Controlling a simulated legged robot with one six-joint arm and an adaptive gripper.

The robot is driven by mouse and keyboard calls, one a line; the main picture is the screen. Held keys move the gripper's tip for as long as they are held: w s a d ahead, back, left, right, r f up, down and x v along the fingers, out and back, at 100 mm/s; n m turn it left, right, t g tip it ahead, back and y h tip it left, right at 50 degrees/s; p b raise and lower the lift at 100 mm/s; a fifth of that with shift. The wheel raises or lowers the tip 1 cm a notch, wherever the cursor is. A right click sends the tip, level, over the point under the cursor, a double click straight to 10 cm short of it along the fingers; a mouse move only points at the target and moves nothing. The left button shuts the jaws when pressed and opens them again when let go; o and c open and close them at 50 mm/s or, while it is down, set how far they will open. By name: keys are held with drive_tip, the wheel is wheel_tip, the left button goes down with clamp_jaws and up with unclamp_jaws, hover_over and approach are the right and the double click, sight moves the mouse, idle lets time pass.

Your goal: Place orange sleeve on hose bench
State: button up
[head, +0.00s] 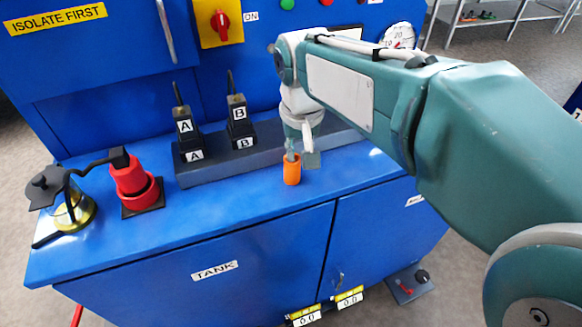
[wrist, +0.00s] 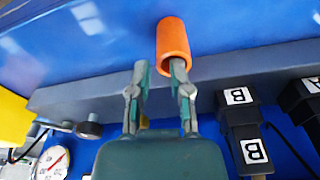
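The orange sleeve (head: 292,171) is a short hollow tube, upright or nearly so at the top of the blue bench (head: 240,205), near its front edge. Whether its bottom touches the bench is unclear. In the wrist view the sleeve (wrist: 173,40) shows its open end toward me. My gripper (head: 291,150) is directly above the sleeve in the head view. In the wrist view my gripper (wrist: 160,68) has its two fingers apart. The right finger's tip overlaps the sleeve's mouth, perhaps inside it; the left finger is clear of the sleeve.
A dark grey rail (head: 215,172) behind carries black blocks marked A (head: 185,130) and B (head: 238,112). A red cup-shaped part (head: 133,182) and a glass pot (head: 72,208) stand at the left.

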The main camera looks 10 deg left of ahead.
wheel_tip(320, 180, down, 2)
drive_tip(key=shift+w+f, duration=0.15)
drive_tip(key=shift+f, duration=0.05)
drive_tip(key=shift+d, duration=0.1)
clamp_jaws()
drive_tip(key=shift+r, duration=0.1)
